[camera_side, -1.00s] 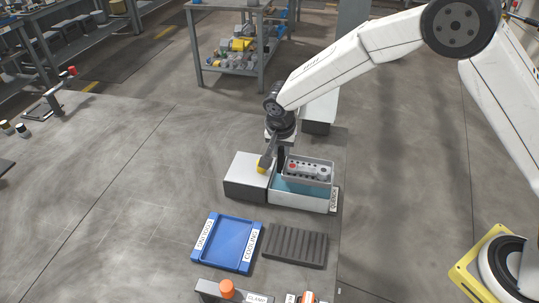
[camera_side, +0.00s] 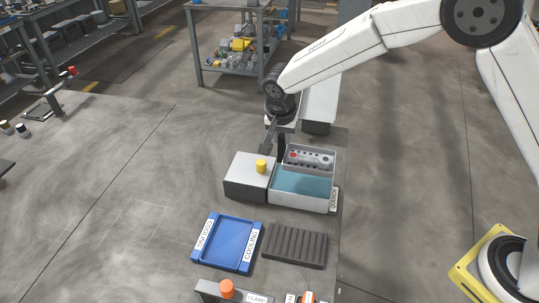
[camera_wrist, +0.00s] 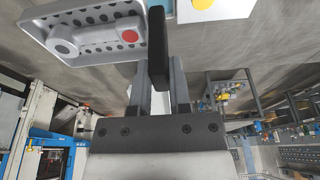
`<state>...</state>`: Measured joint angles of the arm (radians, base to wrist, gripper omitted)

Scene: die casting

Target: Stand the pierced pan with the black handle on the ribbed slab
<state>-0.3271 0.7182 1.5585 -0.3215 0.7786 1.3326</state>
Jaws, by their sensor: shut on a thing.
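The pierced pan (camera_side: 318,151) is a grey tray with holes, and its black handle (camera_side: 282,150) is at its left end. A grey round part and a small red part lie in it. The pan also shows at the upper left of the wrist view (camera_wrist: 85,48), tilted in the picture. My gripper (camera_wrist: 158,85) is shut on the black handle, and its fingertips are partly hidden in the side view. The pan is at the far edge of the quench tank, and I cannot tell its exact height. The dark ribbed slab (camera_side: 296,246) lies bare in front of the tank.
The white quench tank (camera_side: 300,204) holds blue-green liquid. A grey box (camera_side: 245,188) with a yellow knob (camera_side: 261,166) stands at its left. A blue cooling tray (camera_side: 228,242) lies left of the slab. A clamp with an orange knob (camera_side: 227,289) stands in front.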

